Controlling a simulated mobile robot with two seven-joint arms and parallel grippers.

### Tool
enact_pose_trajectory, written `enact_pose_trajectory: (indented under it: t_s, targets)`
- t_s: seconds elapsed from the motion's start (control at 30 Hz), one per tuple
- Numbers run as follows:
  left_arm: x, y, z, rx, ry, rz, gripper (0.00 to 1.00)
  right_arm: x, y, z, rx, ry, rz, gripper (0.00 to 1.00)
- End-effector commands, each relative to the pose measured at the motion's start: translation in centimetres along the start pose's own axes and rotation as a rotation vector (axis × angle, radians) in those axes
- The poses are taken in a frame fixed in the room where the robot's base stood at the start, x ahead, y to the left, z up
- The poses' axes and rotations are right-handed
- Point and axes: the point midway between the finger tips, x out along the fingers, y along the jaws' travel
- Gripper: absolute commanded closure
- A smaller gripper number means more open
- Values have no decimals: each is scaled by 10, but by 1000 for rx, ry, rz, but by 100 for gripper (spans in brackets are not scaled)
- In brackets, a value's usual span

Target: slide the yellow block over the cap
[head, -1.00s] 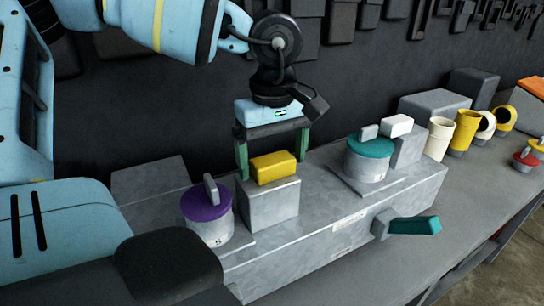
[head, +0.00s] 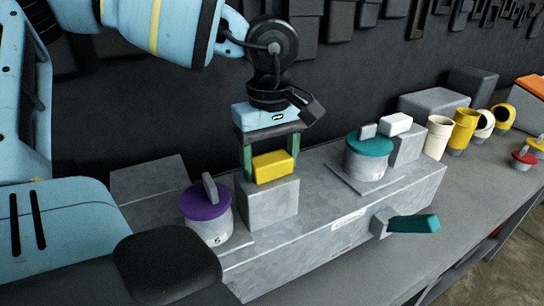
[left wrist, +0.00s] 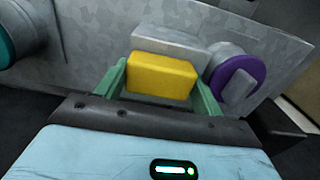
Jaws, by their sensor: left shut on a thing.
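The yellow block (head: 272,167) sits on top of a grey metal box (head: 270,204). My left gripper (head: 271,160) comes down from above, its green fingers shut on the block's two ends. The left wrist view also shows the yellow block (left wrist: 162,75) between the fingers. A round purple cap (head: 206,202) with an upright grey tab tops a grey cylinder just left of that box. A teal cap (head: 370,146) with a grey tab tops another cylinder to the right. My right gripper is not in view.
A white block (head: 396,125) rests on a second grey box (head: 405,149) beside the teal cap. A teal-handled lever (head: 412,224) juts from the long metal duct's front. Yellow and cream pipe pieces stand farther right. Bare bench (head: 352,272) lies in front.

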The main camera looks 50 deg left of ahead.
Motion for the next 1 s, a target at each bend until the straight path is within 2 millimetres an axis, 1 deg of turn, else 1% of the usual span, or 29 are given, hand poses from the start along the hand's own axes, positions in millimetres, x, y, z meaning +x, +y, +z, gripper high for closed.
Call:
enact_pose_trajectory:
  t_s: [0.2,0.3,0.43,0.7,0.73,0.87,0.9,1.0]
  targets:
    - [-3,-35,0,1,-2,4,73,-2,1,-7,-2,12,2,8]
    - [-3,-48,0,0,0,4,73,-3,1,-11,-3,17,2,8]
    - [-2,-56,0,0,1,0,73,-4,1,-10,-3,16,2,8]
    - [0,-57,0,1,3,-5,73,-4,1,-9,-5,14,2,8]
    - [0,-57,0,1,3,-6,29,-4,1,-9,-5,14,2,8]
    - [0,-57,0,1,2,-5,12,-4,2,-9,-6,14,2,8]
    - [0,-57,0,1,2,-6,10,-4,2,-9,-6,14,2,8]
    - [1,-58,0,1,1,-9,10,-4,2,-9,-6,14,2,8]
